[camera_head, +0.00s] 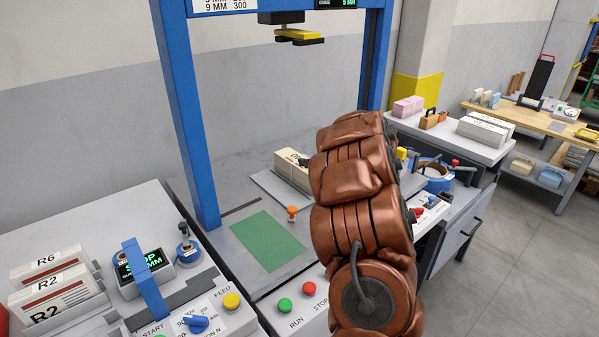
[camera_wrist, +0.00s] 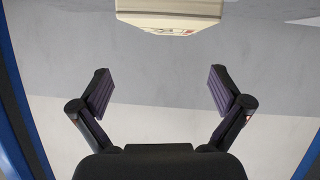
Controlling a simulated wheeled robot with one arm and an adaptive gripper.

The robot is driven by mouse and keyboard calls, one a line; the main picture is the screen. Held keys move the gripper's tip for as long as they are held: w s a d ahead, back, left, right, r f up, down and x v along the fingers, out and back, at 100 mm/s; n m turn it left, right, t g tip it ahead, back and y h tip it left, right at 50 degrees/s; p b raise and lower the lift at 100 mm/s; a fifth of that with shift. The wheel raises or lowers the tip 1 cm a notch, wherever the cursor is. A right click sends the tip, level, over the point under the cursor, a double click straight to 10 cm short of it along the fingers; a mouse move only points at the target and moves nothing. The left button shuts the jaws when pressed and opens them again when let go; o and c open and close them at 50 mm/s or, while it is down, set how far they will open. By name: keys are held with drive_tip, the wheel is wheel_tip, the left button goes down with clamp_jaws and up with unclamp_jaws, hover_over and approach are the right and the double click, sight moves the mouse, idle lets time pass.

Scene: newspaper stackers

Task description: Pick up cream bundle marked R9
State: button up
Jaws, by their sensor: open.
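A cream bundle (camera_head: 291,167) lies on a light plate on the press bed, in the head view. My arm covers its right part, and its dark mark is only partly visible, so I cannot read it. In the wrist view a cream bundle (camera_wrist: 170,8) shows at the top edge, cut off by the frame, its lettering too small to read. My gripper (camera_wrist: 160,88) is open and empty, its two dark fingers spread wide. The bundle shows above the gap between them, apart from both. In the head view my arm hides the gripper.
A blue press frame (camera_head: 187,110) rises around the bed, with a yellow and black head (camera_head: 299,36) above. A green mat (camera_head: 266,241) and an orange knob (camera_head: 292,210) lie in front. White R6 and R2 bundles (camera_head: 54,285) stand at left. A side table (camera_head: 455,139) holds more stacks.

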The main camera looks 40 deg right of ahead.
sight(299, 170)
drive_tip(key=shift+s+a+f+y, duration=0.1)
drive_tip(key=shift+s+f+y, duration=0.15)
drive_tip(key=shift+f, duration=0.25)
drive_tip(key=shift+s+a+f+y, duration=0.1)
drive_tip(key=shift+f+y, duration=0.25)
drive_tip(key=shift+f, duration=0.25)
drive_tip(key=shift+p+x, duration=0.65)
drive_tip(key=shift+x, duration=3.25)
drive_tip(key=shift+w+a, duration=0.1)
drive_tip(key=shift+a, duration=0.1)
drive_tip(key=shift+r, duration=0.2)
drive_tip(key=c, duration=1.8)
drive_tip(key=shift+t, duration=0.3)
drive_tip(key=shift+c, duration=0.5)
drive_tip(key=shift+r, duration=0.1)
